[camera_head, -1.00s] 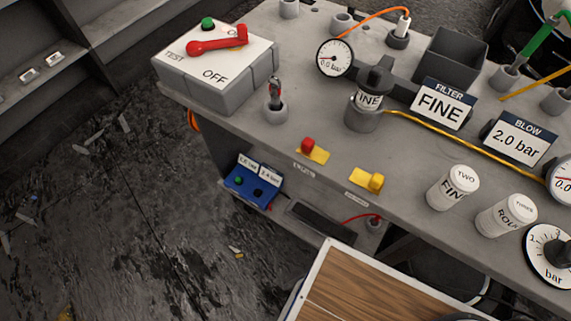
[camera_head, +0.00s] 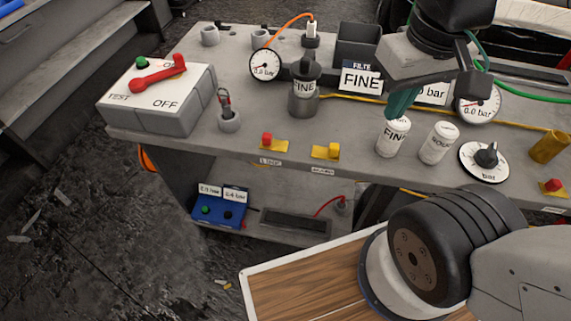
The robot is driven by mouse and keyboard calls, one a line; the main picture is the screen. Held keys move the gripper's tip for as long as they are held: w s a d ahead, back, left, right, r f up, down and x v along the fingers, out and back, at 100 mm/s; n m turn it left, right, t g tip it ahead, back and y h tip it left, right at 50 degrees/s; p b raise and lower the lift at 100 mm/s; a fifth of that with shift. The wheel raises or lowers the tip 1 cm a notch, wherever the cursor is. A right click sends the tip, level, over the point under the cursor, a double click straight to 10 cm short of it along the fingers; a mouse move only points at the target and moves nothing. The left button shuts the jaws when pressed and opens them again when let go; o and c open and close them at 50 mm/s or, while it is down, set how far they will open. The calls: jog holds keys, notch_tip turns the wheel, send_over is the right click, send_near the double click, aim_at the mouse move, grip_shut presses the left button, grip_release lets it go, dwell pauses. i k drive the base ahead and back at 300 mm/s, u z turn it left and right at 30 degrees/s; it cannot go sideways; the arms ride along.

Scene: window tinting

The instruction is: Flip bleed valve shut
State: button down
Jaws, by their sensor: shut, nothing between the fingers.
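Two small valves sit along the bench's front edge: one with a red knob on a yellow plate (camera_head: 271,142), and one all yellow (camera_head: 327,151). Another red-knobbed yellow piece (camera_head: 553,188) is at the far right edge. The small labels are too blurred to tell which is the bleed valve. Whether the fingertips touch the canister cannot be told.
A grey TEST/OFF box with a red lever (camera_head: 158,76) stands at the left. A filter housing (camera_head: 303,96), gauge (camera_head: 265,65), second canister (camera_head: 438,144) and dial (camera_head: 485,158) crowd the bench. A blue box (camera_head: 220,209) sits on the lower shelf.

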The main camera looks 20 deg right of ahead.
aim_at(334, 148)
jog(key=z, duration=1.3)
jog(key=k, duration=0.6)
jog(key=u, duration=1.45)
